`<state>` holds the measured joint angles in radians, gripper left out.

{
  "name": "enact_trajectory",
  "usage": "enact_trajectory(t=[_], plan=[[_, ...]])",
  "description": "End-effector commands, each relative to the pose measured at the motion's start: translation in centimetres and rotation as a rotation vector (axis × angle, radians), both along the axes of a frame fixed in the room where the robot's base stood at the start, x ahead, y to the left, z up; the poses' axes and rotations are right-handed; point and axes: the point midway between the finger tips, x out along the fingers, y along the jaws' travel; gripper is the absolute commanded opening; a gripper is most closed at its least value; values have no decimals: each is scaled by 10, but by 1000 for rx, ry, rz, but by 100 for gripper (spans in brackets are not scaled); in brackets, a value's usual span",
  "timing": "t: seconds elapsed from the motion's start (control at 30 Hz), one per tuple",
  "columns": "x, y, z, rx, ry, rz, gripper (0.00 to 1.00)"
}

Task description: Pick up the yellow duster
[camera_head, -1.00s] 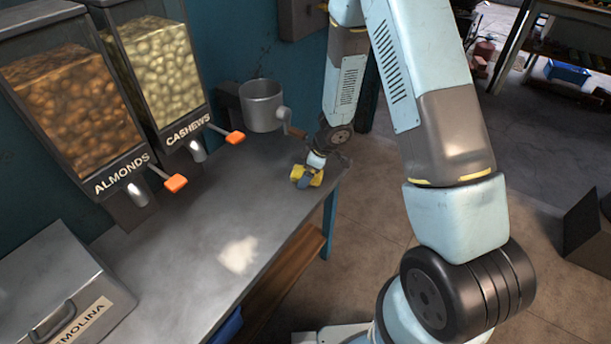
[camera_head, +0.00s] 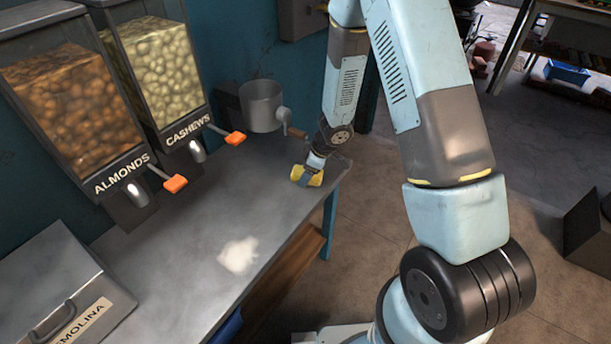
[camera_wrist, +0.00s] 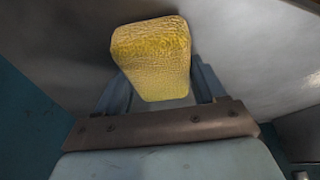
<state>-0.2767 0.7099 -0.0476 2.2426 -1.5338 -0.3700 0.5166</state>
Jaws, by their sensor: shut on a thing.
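The yellow duster (camera_head: 314,179) is at the far right end of the metal worktop, near its edge. My gripper (camera_head: 305,178) points down at it and is shut on it, with one finger across its near side. In the wrist view the duster (camera_wrist: 152,58) fills the space between the two fingers (camera_wrist: 160,92) and shows a rough yellow surface. Whether the duster touches the worktop or is slightly off it I cannot tell.
A metal cup-like container (camera_head: 262,106) with a handle is behind the duster by the wall. Almond (camera_head: 70,100) and cashew (camera_head: 155,70) dispensers stand at the left. A pale powder patch (camera_head: 238,254) lies on the worktop (camera_head: 190,235). A semolina box (camera_head: 60,290) is at front left.

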Motion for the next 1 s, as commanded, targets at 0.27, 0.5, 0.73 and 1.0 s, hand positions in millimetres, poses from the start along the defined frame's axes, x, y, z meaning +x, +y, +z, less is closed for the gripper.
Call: enact_trajectory(t=[0.27, 0.5, 0.73, 1.0], plan=[[0, 1, 6, 1, -1, 1, 34], [-9, -34, 31, 0, -2, -4, 34], [-22, -81, 57, 1, -1, -3, 34], [-34, -121, 78, 0, -1, -2, 34]])
